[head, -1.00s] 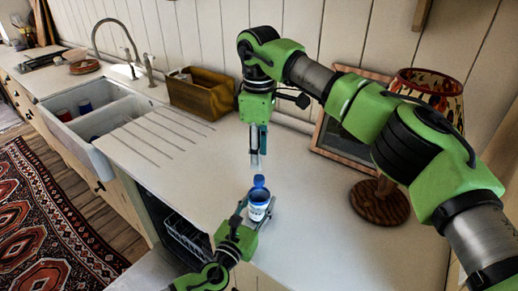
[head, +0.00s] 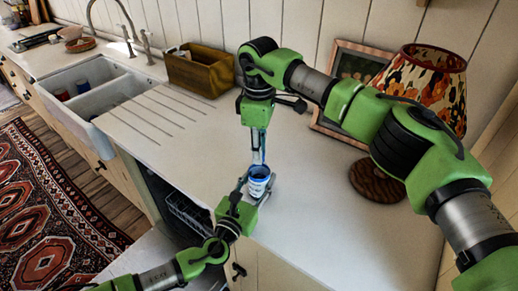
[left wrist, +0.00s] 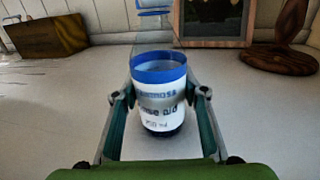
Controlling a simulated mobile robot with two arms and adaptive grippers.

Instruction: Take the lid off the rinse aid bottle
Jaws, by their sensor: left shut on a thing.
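The rinse aid bottle (head: 259,183) stands upright at the front of the white counter, with a white label and a blue band at its top. My left gripper (head: 250,192) is shut around its sides; the left wrist view shows one finger on each side of the bottle (left wrist: 160,108). The bottle's top (left wrist: 158,68) shows a blue rim and a greyish middle. My right gripper (head: 258,161) points down from above, its fingertips close to the bottle's top. Its fingers are blurred, and I cannot tell whether they touch or hold the lid.
A patterned lamp (head: 425,85) on a wooden base and a picture frame (head: 345,125) stand at the right back. A wooden box (head: 206,72) is by the wall, left of my right gripper. A sink (head: 110,103) lies at the left. The counter around the bottle is mostly clear.

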